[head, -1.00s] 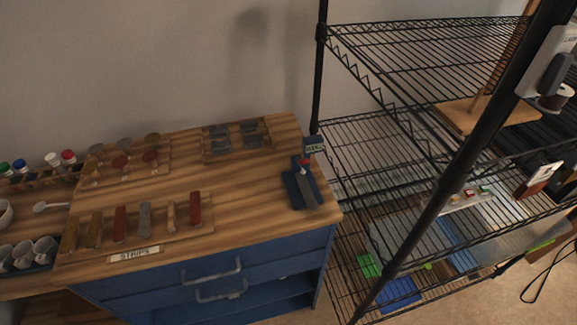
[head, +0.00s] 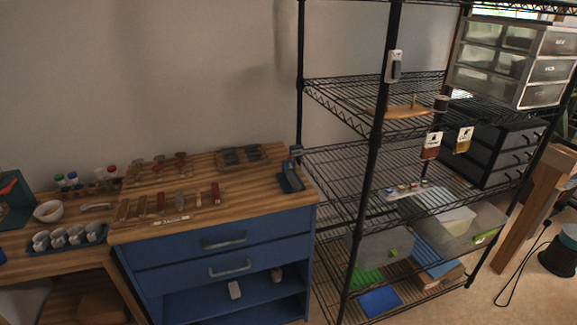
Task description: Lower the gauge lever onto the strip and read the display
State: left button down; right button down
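The gauge (head: 291,175) is a small dark blue stand at the right end of the wooden bench top. Its small display (head: 296,151) sits at the top, too small to read. The lever and any strip in the gauge cannot be made out at this distance. A row of strips in brown, red and grey (head: 160,203) lies on a wooden board on the bench, behind a white label (head: 171,221). Neither of my grippers is in view.
The blue drawer cabinet (head: 225,250) carries the bench top (head: 240,195). A black wire shelf (head: 372,130) stands close on the right. Cups in a tray (head: 70,237) and a bowl (head: 48,211) are at left. Floor shows at the lower right.

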aim_at(290, 160)
jog(key=u, duration=0.7)
jog(key=i, duration=1.45)
jog(key=z, duration=0.3)
